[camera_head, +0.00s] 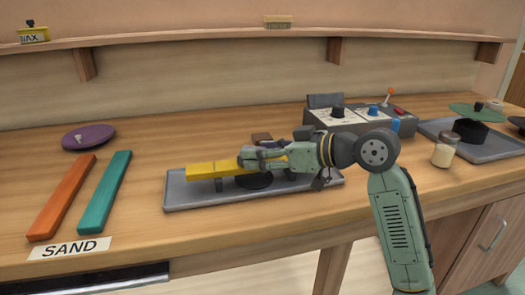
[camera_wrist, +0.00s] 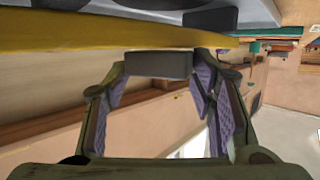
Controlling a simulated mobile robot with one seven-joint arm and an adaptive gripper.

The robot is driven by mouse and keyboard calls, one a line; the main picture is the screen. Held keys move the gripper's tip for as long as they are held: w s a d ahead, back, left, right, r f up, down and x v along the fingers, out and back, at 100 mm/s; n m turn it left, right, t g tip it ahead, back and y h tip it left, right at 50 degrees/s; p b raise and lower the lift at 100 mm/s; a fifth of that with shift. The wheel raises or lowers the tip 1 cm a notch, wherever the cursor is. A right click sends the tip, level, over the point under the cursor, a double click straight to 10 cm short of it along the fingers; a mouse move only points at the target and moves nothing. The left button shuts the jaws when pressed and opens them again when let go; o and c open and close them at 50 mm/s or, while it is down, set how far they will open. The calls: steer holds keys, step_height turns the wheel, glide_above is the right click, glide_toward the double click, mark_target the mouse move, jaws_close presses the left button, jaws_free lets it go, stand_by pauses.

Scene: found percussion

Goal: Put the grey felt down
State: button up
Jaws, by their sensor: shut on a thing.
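My gripper (camera_head: 246,158) reaches in from the right over the grey tray (camera_head: 190,203), its fingertips beside the yellow bar (camera_head: 207,170). In the wrist view its purple-padded fingers (camera_wrist: 160,75) are shut on a small dark grey block (camera_wrist: 158,65), which I take to be the grey felt. The felt lies close to the edge of the yellow bar (camera_wrist: 60,32); I cannot tell whether they touch. The fingers mostly hide the felt in the head view. The yellow bar rests on small dark supports in the tray, with a dark round disc (camera_head: 254,181) below.
An orange bar (camera_head: 62,197), a teal bar (camera_head: 104,190) and a purple disc (camera_head: 88,137) lie left of the tray. A control box (camera_head: 345,122) stands behind my arm. A shaker jar (camera_head: 443,151) and a second tray (camera_head: 490,150) are at right.

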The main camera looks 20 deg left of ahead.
steer(key=o, duration=0.9)
steer(key=shift+f, duration=0.1)
